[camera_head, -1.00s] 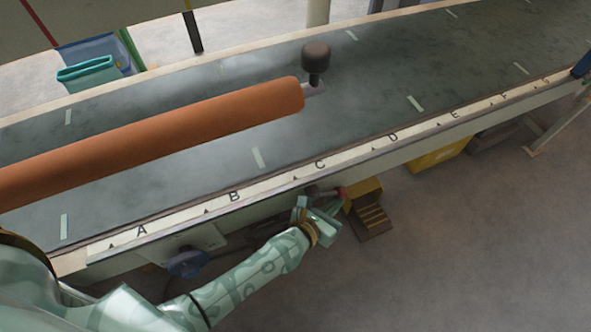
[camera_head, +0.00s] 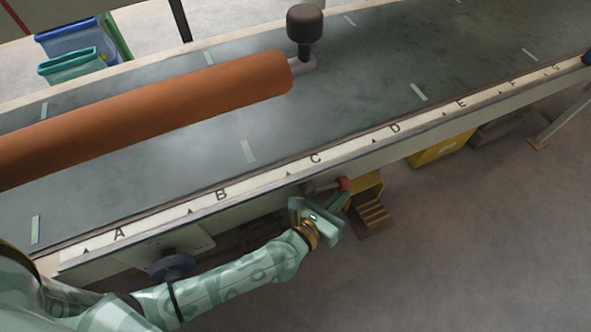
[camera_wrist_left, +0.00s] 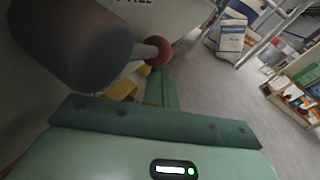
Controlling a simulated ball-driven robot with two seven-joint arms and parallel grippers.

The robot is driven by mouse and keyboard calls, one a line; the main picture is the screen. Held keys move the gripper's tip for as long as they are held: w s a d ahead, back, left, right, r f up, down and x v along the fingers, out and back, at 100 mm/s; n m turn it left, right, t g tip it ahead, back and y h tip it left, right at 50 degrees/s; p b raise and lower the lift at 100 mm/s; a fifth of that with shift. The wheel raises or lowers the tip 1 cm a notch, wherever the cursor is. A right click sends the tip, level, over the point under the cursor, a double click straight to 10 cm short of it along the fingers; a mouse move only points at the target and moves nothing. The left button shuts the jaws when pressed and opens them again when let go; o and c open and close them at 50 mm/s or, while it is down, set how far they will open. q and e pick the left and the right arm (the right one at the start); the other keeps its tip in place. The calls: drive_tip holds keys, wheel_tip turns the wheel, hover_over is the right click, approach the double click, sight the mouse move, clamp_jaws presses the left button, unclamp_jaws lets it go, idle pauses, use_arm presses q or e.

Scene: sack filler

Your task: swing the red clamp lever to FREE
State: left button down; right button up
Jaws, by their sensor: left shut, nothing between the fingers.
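The red clamp lever (camera_head: 343,184) shows as a red knob on a short grey bar under the front edge of the conveyor, below the letter C. In the left wrist view its round red knob (camera_wrist_left: 158,52) sits on a pale rod beside a large dark rounded body. My left gripper (camera_head: 341,203) is shut and empty, just below the knob. In the left wrist view its green fingers (camera_wrist_left: 162,84) reach up close to the knob; whether they touch it I cannot tell. Lettering above the lever is cut off at the picture's top. My right gripper is out of view.
A long orange roller (camera_head: 150,110) lies across the conveyor belt (camera_head: 370,110). A dark blue handwheel (camera_head: 170,266) is at the conveyor's front, near my left forearm. A yellow step (camera_head: 372,208) stands just beyond the gripper. The floor at right is clear.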

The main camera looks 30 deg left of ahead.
use_arm(q)
drive_tip(key=shift+w+r+n+t+h, duration=0.2)
drive_tip(key=shift+r+t, duration=0.1)
drive_tip(key=shift+t, duration=0.25)
drive_tip(key=shift+w+r+n+t+h, duration=0.1)
drive_tip(key=shift+r+n+t, duration=0.15)
drive_tip(key=shift+t, duration=0.3)
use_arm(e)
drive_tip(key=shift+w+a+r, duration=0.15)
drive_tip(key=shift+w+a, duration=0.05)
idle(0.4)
use_arm(q)
drive_tip(key=shift+s, duration=0.1)
